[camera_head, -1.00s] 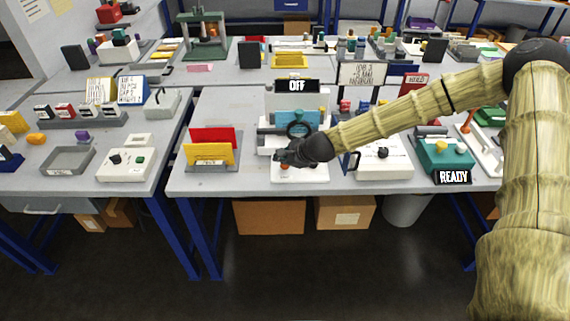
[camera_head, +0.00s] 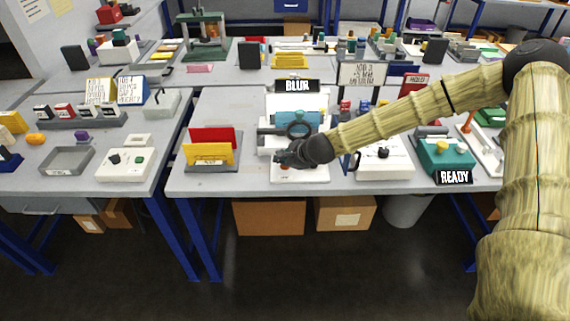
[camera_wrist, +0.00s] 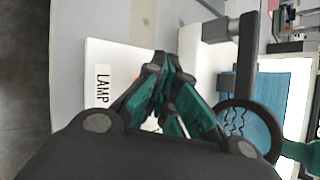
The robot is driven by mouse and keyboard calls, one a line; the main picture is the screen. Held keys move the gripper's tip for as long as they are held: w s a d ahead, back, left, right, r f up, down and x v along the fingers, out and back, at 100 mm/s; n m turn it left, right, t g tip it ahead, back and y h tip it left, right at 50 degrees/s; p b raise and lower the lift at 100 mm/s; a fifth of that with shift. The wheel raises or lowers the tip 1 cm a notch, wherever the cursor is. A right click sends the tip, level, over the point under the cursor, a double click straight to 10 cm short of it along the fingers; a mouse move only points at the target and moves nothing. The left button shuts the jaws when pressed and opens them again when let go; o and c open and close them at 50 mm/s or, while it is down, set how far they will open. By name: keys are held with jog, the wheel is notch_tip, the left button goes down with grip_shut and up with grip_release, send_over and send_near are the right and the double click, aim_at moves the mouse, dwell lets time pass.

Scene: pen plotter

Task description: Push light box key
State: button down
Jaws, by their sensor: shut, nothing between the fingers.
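The white light box base (camera_head: 316,174) stands at the front edge of the middle table, with a "LAMP" label (camera_wrist: 103,86) in the wrist view. My gripper (camera_head: 283,157) is shut and empty, fingers pointing down at this base. In the wrist view the closed fingertips (camera_wrist: 160,60) are over the white base. The key is hidden behind my fingers, so I cannot tell whether they touch it. Behind stands the device with a teal block (camera_head: 290,117), a round magnifier ring (camera_head: 299,130) and a black display (camera_head: 297,86) reading "BLUR".
A rack with red and yellow cards (camera_head: 208,152) stands just left of my gripper. A white box with a black knob (camera_head: 385,165) and a teal box with a "READY" sign (camera_head: 453,177) stand to the right. My arm comes in from the right above them.

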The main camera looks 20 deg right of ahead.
aim_at(283, 166)
jog(key=shift+r, duration=0.4)
notch_tip(283, 166, up, 6)
jog(key=p, duration=0.4)
dwell(0.4)
